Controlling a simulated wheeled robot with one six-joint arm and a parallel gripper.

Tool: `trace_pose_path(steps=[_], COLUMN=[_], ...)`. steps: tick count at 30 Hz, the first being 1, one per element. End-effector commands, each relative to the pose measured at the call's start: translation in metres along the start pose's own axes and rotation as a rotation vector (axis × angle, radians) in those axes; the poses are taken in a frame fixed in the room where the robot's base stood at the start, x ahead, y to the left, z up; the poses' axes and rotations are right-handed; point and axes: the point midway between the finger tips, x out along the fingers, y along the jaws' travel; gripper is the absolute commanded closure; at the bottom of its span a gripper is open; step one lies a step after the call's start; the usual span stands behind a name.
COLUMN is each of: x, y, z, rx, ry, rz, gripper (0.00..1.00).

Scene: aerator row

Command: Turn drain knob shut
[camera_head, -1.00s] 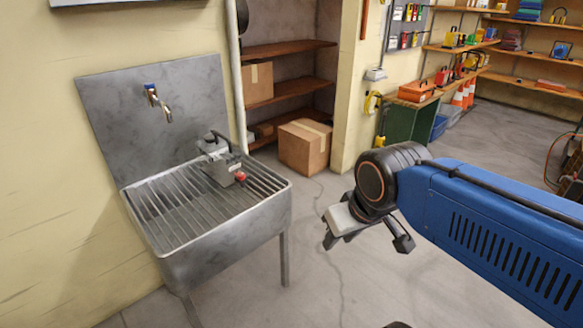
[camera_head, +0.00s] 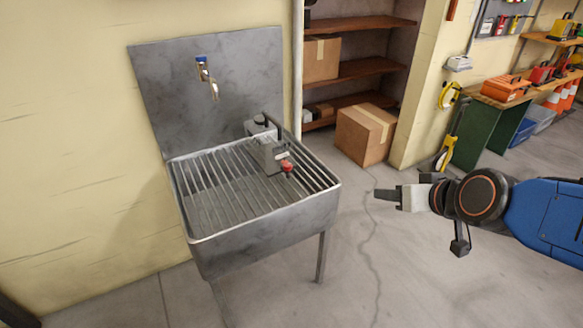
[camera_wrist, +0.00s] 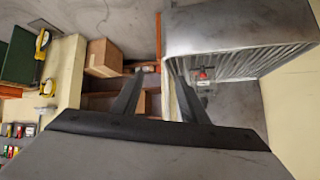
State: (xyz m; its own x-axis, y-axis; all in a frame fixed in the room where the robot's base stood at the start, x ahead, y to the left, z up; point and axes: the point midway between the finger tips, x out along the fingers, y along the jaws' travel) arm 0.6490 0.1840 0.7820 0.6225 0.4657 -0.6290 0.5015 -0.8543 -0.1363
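The drain knob (camera_head: 287,166) is a small red knob on the front of a grey metal fitting (camera_head: 268,152), at the right side of the steel sink (camera_head: 265,222). The red knob also shows small in the wrist view (camera_wrist: 203,75), with the sink (camera_wrist: 235,28) around it. My gripper (camera_head: 385,194) is to the right of the sink in the head view, pointing left, well apart from the knob. In the wrist view its two dark fingers (camera_wrist: 157,72) are spread with nothing between them. The knob's exact turn angle is too small to tell.
A wall tap (camera_head: 208,78) is above the sink's slatted grid. Behind are wooden shelves (camera_head: 362,70) and a cardboard box (camera_head: 366,135) on the floor. A green bench (camera_head: 490,130) stands at the right. The floor between my gripper and the sink is clear.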

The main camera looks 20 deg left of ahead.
Motion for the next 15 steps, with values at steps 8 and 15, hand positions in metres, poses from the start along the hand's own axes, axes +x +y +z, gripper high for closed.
trace_pose_path(steps=[8,15], x=[0.059,0.094], y=[-0.079,-0.139], z=[-0.024,-0.026], rx=[-0.075,-0.132], ry=[0.128,0.224], rz=[-0.058,-0.052], gripper=[0.6,0.6])
